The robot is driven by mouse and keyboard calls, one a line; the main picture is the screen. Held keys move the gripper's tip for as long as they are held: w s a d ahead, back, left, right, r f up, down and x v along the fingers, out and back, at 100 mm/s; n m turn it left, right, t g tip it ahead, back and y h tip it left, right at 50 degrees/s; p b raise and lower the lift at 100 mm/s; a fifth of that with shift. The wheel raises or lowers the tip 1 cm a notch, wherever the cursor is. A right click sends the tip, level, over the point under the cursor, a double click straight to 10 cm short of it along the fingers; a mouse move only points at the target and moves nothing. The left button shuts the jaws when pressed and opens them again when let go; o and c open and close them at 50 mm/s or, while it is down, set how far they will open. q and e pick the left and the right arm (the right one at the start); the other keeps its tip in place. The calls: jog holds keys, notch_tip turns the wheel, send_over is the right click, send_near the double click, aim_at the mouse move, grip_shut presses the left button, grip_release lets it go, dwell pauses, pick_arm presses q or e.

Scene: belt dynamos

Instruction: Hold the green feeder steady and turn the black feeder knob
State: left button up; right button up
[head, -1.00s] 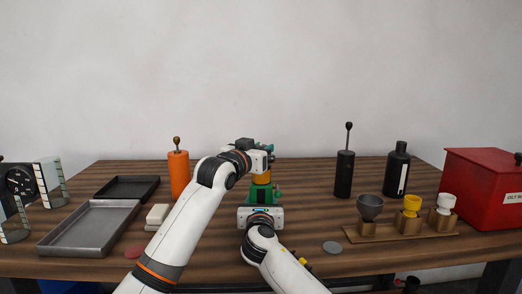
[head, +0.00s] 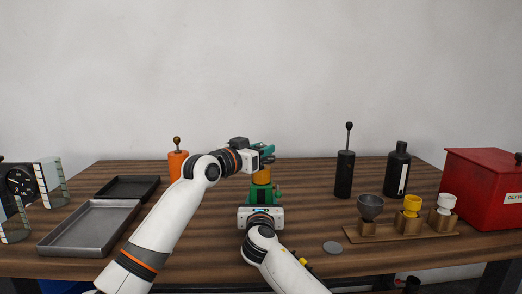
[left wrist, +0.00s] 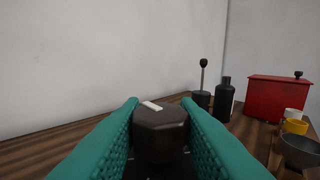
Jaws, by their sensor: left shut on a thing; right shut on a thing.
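The black feeder knob (left wrist: 160,132) is a dark, many-sided cap with a white mark on top. In the left wrist view it sits between the teal fingers of my left gripper (left wrist: 162,112), which is shut on it. In the head view my left gripper (head: 264,153) is at the top of the feeder, and the knob is mostly hidden there. The green feeder (head: 264,188) stands upright below, with an orange-yellow section (head: 262,177) above its green part. My right gripper (head: 262,205) is low at the feeder's near side, shut on it; its finger contact is largely hidden.
A black cylinder with a rod (head: 344,174), black bottle (head: 397,170), wooden rack of cups (head: 400,234) and red box (head: 485,190) stand right.

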pick_arm(q)
jog(key=o, duration=1)
jog(key=shift+f, duration=0.1)
jog(key=shift+c, duration=0.2)
jog(key=v, duration=1.2)
pick_arm(e)
jog(key=o, duration=1.7)
jog(key=shift+f, duration=0.1)
jog(key=shift+o, duration=0.2)
